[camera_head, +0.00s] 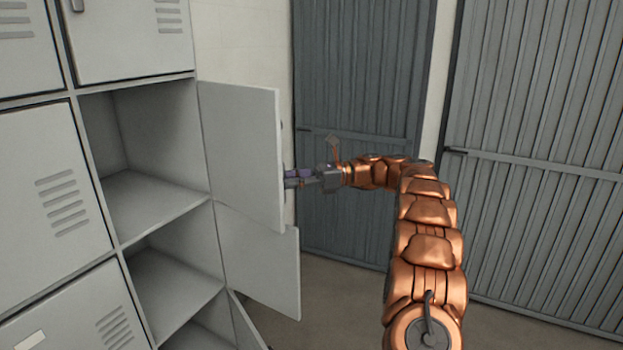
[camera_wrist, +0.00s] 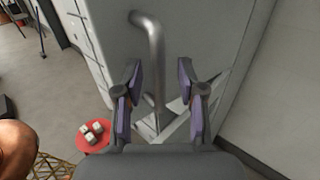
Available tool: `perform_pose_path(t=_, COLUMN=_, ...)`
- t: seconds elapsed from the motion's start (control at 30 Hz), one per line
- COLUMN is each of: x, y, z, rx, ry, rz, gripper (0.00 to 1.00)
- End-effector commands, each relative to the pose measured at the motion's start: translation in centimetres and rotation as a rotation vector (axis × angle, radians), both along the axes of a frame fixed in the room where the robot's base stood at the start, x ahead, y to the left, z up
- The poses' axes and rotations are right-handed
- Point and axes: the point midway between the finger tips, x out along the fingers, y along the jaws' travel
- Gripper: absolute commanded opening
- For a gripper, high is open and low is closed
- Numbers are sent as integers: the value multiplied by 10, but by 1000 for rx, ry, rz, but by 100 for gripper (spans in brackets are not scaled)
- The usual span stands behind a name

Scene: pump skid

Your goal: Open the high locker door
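A grey locker door (camera_head: 243,150) in the right column stands swung wide open, showing an empty compartment (camera_head: 155,195). My gripper (camera_head: 290,178) is at this door's free edge, on its outer face, partly hidden by the door. In the wrist view my gripper (camera_wrist: 160,82) has its two purple-padded fingers spread apart. A metal bar handle (camera_wrist: 155,55) on the door's outer face (camera_wrist: 205,40) runs between the fingers. I see gaps beside the handle, so the fingers do not look closed on it.
A lower door (camera_head: 265,262) also stands open beneath. The door above (camera_head: 130,35) is shut, with a handle (camera_head: 76,4) at its left. Grey ribbed doors (camera_head: 360,90) stand behind my arm. A red round surface (camera_wrist: 93,137) with white blocks shows below left.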

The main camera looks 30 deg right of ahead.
Motion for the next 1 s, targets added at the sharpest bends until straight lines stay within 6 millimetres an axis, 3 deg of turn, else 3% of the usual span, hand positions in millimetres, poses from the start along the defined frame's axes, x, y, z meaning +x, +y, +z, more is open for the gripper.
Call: perform_pose_path(t=1.0, x=-10, y=-32, z=-3, rx=8, ry=3, rz=3, gripper=39)
